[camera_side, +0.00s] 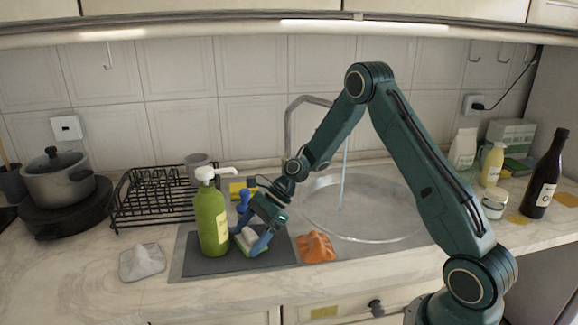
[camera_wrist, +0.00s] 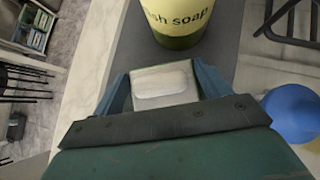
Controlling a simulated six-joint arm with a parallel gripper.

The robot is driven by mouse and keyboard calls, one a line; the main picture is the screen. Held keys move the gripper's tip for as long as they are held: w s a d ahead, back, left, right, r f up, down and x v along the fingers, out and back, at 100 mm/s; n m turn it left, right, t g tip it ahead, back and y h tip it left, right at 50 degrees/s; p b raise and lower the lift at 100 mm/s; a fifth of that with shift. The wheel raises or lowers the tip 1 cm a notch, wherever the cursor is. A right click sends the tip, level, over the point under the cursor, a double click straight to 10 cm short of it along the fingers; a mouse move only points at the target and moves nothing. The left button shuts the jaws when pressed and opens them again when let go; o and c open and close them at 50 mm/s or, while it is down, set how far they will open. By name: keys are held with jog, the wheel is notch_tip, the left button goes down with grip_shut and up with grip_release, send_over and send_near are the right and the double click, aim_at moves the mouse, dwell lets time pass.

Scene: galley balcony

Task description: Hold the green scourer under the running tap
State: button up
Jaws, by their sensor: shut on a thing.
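My gripper (camera_side: 248,240) is low over the dark mat, just right of the green soap bottle. It is shut on a small pale block with green along its edge (camera_side: 244,245), the only candidate there for the scourer. In the wrist view the block (camera_wrist: 162,85) sits between the two blue fingers (camera_wrist: 162,80), its pale face toward the camera. I cannot tell if it touches the mat. The tap (camera_side: 290,125) arches over the round sink (camera_side: 375,240), and a thin water stream (camera_side: 343,180) falls into it, right of my gripper.
The soap bottle (camera_side: 212,222) stands close to my gripper on the mat (camera_side: 195,268). A blue round thing (camera_wrist: 293,113) is beside the gripper. An orange cloth (camera_side: 315,247) lies by the sink's front. A dish rack (camera_side: 150,200) stands behind, a grey cloth (camera_side: 141,262) at left.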

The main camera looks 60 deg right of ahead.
aim_at(249, 233)
jog(key=shift+r, duration=0.1)
jog(key=shift+r, duration=0.8)
jog(key=shift+s+a+r, duration=0.1)
jog(key=shift+r, duration=0.85)
jog(key=s+a, duration=1.2)
jog(key=shift+s+a, duration=0.3)
jog(key=shift+f, duration=0.1)
jog(key=w+d+r+m+t, duration=0.1)
jog(key=w, duration=0.1)
jog(key=w+d+m+t+h, duration=0.1)
jog(key=w+d+m, duration=0.1)
jog(key=w+d+r+m, duration=0.1)
jog(key=w+d, duration=0.1)
jog(key=shift+d+r+m+t+h, duration=0.2)
jog(key=shift+r+m+t+h, duration=0.1)
jog(key=shift+t+h, duration=0.1)
jog(key=w+d+r+m+t+h, duration=0.2)
jog(key=w+d+r+m+h, duration=0.1)
jog(key=w+d+r+m, duration=0.2)
jog(key=shift+w+d+r+m+h, duration=0.3)
jog(key=shift+d+r+h, duration=0.15)
jog(key=shift+d, duration=0.4)
jog(key=shift+s+d, duration=0.1)
